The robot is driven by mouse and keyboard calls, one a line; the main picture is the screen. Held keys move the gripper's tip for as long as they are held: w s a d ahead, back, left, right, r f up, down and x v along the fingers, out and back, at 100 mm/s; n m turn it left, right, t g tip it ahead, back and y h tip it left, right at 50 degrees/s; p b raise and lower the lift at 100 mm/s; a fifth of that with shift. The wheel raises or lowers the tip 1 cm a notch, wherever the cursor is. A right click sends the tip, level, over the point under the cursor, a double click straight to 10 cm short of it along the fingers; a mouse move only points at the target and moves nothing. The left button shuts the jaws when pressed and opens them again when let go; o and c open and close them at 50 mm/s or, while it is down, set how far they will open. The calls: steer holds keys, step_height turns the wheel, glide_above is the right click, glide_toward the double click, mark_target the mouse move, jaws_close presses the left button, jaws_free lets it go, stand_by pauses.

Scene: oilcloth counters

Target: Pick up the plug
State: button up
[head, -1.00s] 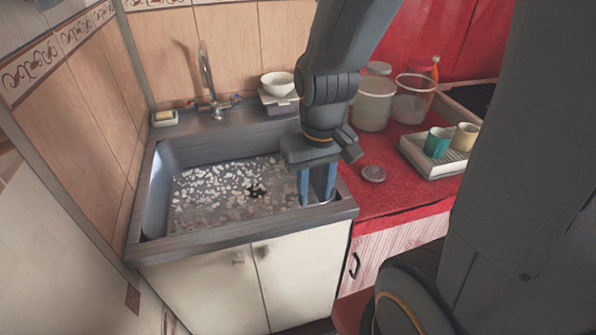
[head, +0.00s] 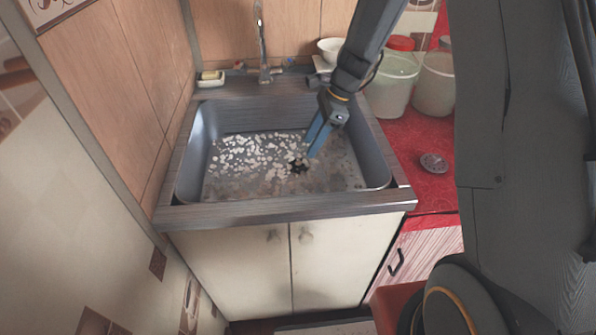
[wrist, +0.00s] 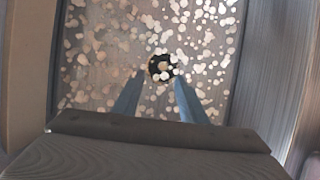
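A dark round piece at the sink drain (head: 298,167) looks like the plug. Pale flecks partly cover it, so its outline is broken. In the wrist view the plug (wrist: 154,66) is a dark ring with a tan middle, just beyond and between my fingertips. My gripper (head: 312,154) reaches down into the sink, just right of and close to the plug. In the wrist view my gripper (wrist: 159,77) has two blue fingers spread apart with nothing between them. I cannot tell how high the tips are above the plug.
The sink (head: 290,208) has raised walls around the plug, and pale flecks are spread across it. The faucet (head: 263,50) stands behind it, with a soap dish (head: 211,79) at left. A round metal disc (head: 433,163) and clear tubs (head: 392,85) are on the red counter.

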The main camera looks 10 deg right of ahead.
mark_target(299, 162)
steer(key=shift+w+p+x, duration=0.15)
steer(key=shift+p+x, duration=0.2)
steer(key=shift+x, duration=1.65)
steer(key=shift+w+p+x, duration=0.2)
steer(key=shift+p+x, duration=0.15)
steer(key=shift+x, duration=1.6)
jaws_close()
